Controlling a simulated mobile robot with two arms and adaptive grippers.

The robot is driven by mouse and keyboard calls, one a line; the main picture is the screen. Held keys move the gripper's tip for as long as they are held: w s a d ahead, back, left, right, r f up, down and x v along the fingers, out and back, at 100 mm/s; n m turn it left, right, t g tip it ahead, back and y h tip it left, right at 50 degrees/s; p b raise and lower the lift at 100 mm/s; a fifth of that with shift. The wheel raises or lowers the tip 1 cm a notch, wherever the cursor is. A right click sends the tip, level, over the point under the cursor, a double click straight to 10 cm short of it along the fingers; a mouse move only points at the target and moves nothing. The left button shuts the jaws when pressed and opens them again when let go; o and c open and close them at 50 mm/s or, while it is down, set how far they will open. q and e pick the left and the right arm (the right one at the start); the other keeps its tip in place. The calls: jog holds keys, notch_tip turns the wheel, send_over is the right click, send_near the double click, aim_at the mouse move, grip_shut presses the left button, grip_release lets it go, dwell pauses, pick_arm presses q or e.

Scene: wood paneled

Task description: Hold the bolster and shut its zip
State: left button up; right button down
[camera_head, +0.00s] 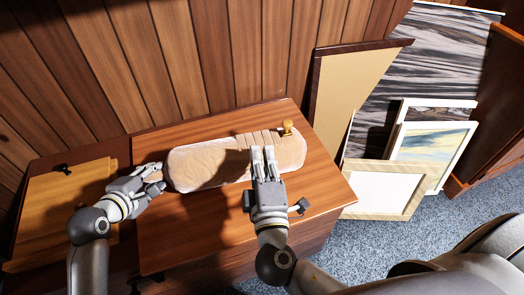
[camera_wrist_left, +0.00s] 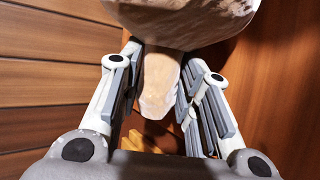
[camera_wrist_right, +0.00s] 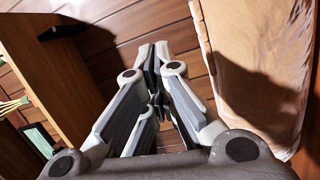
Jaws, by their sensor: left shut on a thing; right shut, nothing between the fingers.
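The beige bolster (camera_head: 208,165) lies lengthwise on the wooden top. A gold, knob-like piece, which looks like the zip pull (camera_head: 287,129), stands at its back right, beside several crosswise strips (camera_head: 256,139). My left gripper (camera_head: 152,174) is shut on a pale tab at the bolster's left end; the tab (camera_wrist_left: 158,82) shows between the fingers in the left wrist view, below the bolster's body (camera_wrist_left: 185,20). My right gripper (camera_head: 264,154) is shut and empty, at the bolster's front edge in the head view. In the right wrist view its fingertips (camera_wrist_right: 154,55) appear beside the bolster (camera_wrist_right: 262,80).
The wooden top (camera_head: 200,222) is clear in front of the bolster. A lighter board (camera_head: 50,210) lies to the left. A panelled wall (camera_head: 170,60) rises behind. Framed pictures (camera_head: 385,190) and a tall panel (camera_head: 345,95) lean at the right.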

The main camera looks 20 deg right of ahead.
pick_arm(q)
jog(key=shift+f, duration=0.25)
pick_arm(e)
jog(key=v, duration=1.2)
jog(key=shift+s, duration=0.1)
pick_arm(q)
jog(key=o, duration=1.3)
jog(key=shift+r, duration=0.15)
jog(key=o, duration=0.6)
